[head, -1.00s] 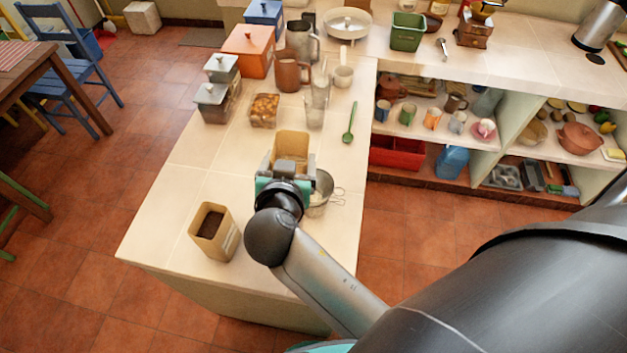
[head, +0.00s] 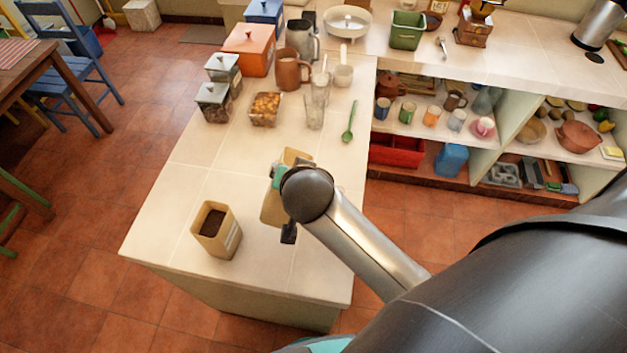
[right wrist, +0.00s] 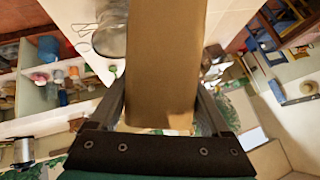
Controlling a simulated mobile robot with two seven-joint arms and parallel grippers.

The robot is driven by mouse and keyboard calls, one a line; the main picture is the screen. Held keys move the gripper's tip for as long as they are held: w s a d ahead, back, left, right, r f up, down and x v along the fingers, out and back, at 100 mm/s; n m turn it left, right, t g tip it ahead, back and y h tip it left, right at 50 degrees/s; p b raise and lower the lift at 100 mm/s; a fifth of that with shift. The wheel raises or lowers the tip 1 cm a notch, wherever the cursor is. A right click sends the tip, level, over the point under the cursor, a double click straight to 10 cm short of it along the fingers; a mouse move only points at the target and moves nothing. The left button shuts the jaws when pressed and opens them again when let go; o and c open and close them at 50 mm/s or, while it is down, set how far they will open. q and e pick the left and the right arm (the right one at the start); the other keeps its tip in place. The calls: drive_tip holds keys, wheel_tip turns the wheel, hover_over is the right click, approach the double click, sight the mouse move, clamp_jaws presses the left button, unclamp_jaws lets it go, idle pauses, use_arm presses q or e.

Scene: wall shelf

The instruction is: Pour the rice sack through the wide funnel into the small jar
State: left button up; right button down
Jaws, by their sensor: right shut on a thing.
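A tall tan sack (head: 271,209) is in my right gripper above the front part of the counter. It fills the middle of the right wrist view (right wrist: 163,60), between the two fingers of my right gripper (right wrist: 163,102). The sack looks tilted; its mouth and contents are hidden. A round metal funnel (right wrist: 110,38) with wire loops shows beside the sack at the upper left of the right wrist view. In the head view my arm covers it. I cannot make out the small jar. My left gripper is in neither view.
An open tan sack with dark contents (head: 216,231) stands upright on the counter (head: 185,205), left of the arm.

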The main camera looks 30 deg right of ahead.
drive_tip(key=shift+w+d+f+m+g+y, duration=0.1)
drive_tip(key=shift+d+f+m+g+y, duration=0.1)
drive_tip(key=shift+f+y, duration=0.3)
drive_tip(key=shift+d+f+m+g+y, duration=0.1)
drive_tip(key=shift+f+g+y, duration=0.15)
drive_tip(key=shift+f, duration=0.35)
drive_tip(key=shift+f+y, duration=0.35)
drive_tip(key=shift+y, duration=0.2)
drive_tip(key=shift+m+g, duration=0.25)
drive_tip(key=shift+m, duration=0.05)
drive_tip(key=shift+w+d+y, duration=0.1)
drive_tip(key=shift+y, duration=0.3)
drive_tip(key=shift+d+m+g+y, duration=0.1)
drive_tip(key=shift+m+g+y, duration=0.2)
drive_tip(key=shift+g+y, duration=0.15)
idle(1.1)
drive_tip(key=shift+w+d+f+y, duration=0.1)
drive_tip(key=shift+d+f+y, duration=0.15)
drive_tip(key=shift+y, duration=0.3)
idle(1.2)
